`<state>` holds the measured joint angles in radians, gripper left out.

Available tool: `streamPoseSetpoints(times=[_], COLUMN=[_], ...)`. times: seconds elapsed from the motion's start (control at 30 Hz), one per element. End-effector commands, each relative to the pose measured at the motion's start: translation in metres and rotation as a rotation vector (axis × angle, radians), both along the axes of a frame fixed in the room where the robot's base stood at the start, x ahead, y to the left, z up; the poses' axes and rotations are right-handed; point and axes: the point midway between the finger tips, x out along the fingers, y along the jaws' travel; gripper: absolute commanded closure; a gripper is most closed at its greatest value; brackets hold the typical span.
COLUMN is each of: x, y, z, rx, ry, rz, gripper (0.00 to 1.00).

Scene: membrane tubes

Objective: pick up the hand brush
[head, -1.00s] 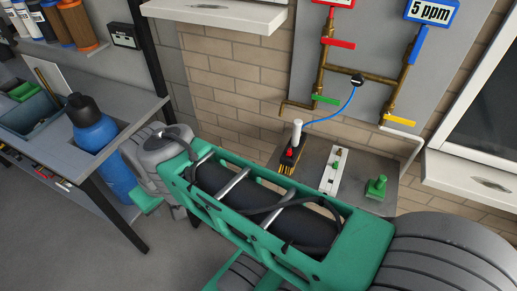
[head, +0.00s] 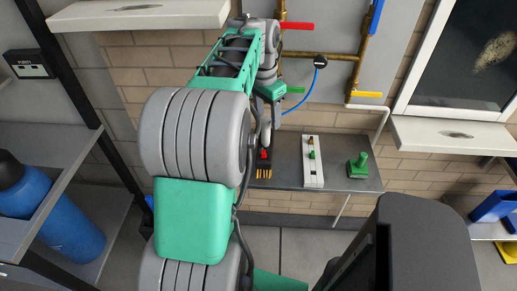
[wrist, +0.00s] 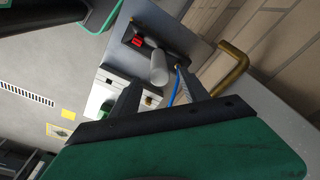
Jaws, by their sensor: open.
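I cannot pick out a hand brush for certain. My gripper (wrist: 160,76) shows in the wrist view with its two dark fingers spread. A white upright cylinder (wrist: 158,68) shows between the fingertips in that picture; I cannot tell whether it lies between them in depth. It rises beside a black block (wrist: 128,36) with a red part. In the head view the block (head: 257,160), with yellow ends, sits on the grey shelf's left end, just below my gripper (head: 268,115), which my arm partly hides. A green piece with a knob (head: 358,165) stands at the shelf's right end.
Brass pipes with coloured levers and a blue hose (head: 314,80) are on the wall behind. A bent brass pipe (wrist: 236,62) is close right of the fingers in the wrist view.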

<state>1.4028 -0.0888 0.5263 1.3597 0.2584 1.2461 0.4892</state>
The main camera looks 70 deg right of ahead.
Motion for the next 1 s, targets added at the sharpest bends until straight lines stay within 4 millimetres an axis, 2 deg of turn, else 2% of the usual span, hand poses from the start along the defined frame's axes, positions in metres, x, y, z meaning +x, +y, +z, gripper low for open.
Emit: streamPoseSetpoints(times=[0.33, 0.43, 0.63, 1.0], x=[0.002, 0.002, 0.004, 0.004], y=[0.002, 0.001, 0.001, 0.001], z=[-0.056, -0.064, -0.064, -0.064], rx=[0.002, -0.001, -0.002, -0.002], ry=[0.0, 0.0, -0.001, -0.001], rz=[0.0, 0.0, 0.003, 0.005], gripper=[0.47, 0.47, 0.48, 0.78])
